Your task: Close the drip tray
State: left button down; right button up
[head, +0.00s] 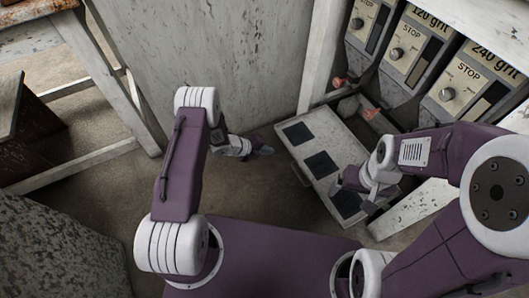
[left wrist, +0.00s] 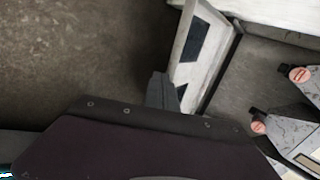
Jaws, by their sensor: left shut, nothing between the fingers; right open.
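The drip tray (head: 337,140) is a pale, worn panel with dark squares on its face. It stands out from the base of the dispenser cabinet, so it is open. It also shows in the left wrist view (left wrist: 187,73), with a grey gap behind its rim. My left gripper (head: 266,151) is shut and empty, just left of the tray's near-left edge; I cannot tell whether it touches. Its dark fingertip (left wrist: 160,91) shows beside the panel in the left wrist view. My right gripper (head: 353,200) is open over the tray's right end and hides part of it.
Dispensers with STOP labels (head: 408,54) and orange-pink knobs (head: 370,114) stand behind the tray. A pale wall panel (head: 220,60) rises behind my left arm. A wooden table frame (head: 110,75) is at left. Bare floor (head: 270,195) lies in front of the tray.

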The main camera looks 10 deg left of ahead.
aim_at(288, 148)
pick_arm(q)
jog(key=w+d+f+b, duration=0.1)
jog(key=d, duration=0.1)
jog(key=w+d+f+b, duration=0.1)
jog(key=w, duration=0.1)
jog(key=w+d+f+b, duration=0.1)
jog(key=d+b, duration=0.1)
jog(key=shift+w+d, duration=0.25)
jog(key=shift+d, duration=0.1)
pick_arm(e)
notch_tip(288, 148, down, 5)
jog(key=shift+r, duration=0.1)
